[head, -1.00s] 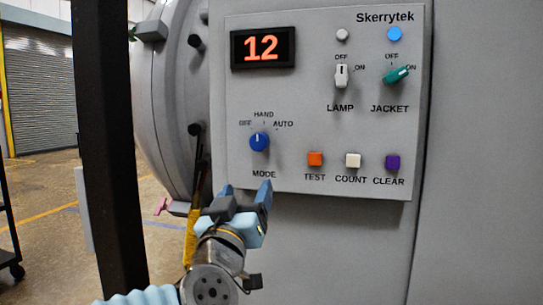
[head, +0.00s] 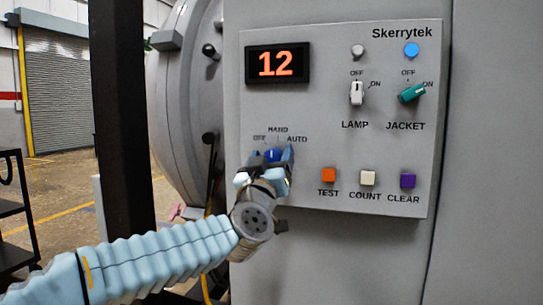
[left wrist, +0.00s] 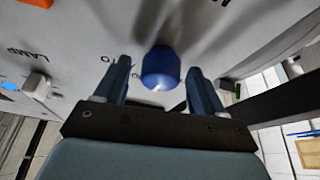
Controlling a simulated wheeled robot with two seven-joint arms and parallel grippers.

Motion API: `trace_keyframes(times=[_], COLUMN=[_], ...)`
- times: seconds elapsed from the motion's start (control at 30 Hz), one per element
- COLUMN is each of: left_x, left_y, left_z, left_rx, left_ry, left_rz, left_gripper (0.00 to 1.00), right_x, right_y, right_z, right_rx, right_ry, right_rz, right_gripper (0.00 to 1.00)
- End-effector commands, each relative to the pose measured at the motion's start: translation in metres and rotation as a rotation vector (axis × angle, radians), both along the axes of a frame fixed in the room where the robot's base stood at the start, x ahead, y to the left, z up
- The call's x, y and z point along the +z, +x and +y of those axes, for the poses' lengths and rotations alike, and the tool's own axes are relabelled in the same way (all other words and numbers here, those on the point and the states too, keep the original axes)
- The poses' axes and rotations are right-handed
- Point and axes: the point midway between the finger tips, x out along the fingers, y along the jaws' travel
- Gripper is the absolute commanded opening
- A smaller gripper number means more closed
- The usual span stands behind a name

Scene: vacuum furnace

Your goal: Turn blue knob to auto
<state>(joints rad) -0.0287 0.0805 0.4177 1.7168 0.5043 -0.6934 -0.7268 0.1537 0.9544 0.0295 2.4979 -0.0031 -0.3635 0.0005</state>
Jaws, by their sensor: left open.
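The blue mode knob (head: 272,155) is on the grey control panel (head: 330,145), below the labels OFF, HAND and AUTO. My left gripper (head: 272,160) is open at the knob, one finger on each side of it. In the left wrist view the blue knob (left wrist: 161,68) shows between the two fingertips of the gripper (left wrist: 160,80), with gaps on both sides. The knob's pointer is hidden behind the gripper in the head view, so I cannot tell its setting. My right gripper is not in view.
The white lamp switch (head: 357,92) and green jacket switch (head: 412,93) sit upper right on the panel. Orange (head: 329,175), white (head: 367,178) and purple (head: 408,181) buttons are right of the gripper. The display (head: 277,63) reads 12. A dark post (head: 120,110) stands at left.

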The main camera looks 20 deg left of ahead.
Motion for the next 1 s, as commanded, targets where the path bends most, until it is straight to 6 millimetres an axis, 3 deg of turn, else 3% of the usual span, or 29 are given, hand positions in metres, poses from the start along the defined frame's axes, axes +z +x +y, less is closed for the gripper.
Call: trace_keyframes(times=[0.23, 0.6, 1.0], left_x=[0.0000, -0.0002, -0.0006], left_y=[0.0004, 0.0003, 0.0003], left_z=[-0.0001, -0.0002, -0.0001], left_rx=[0.000, 0.000, -0.001], left_ry=[0.000, -0.001, 0.089], left_rz=[0.000, 0.000, -0.002], left_gripper=[0.68, 0.14, 0.14], right_x=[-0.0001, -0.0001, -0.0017], right_y=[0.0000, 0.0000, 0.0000], right_z=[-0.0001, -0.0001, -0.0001], right_rx=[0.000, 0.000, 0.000], right_ry=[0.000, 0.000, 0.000], right_rz=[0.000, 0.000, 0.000], right_gripper=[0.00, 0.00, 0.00])
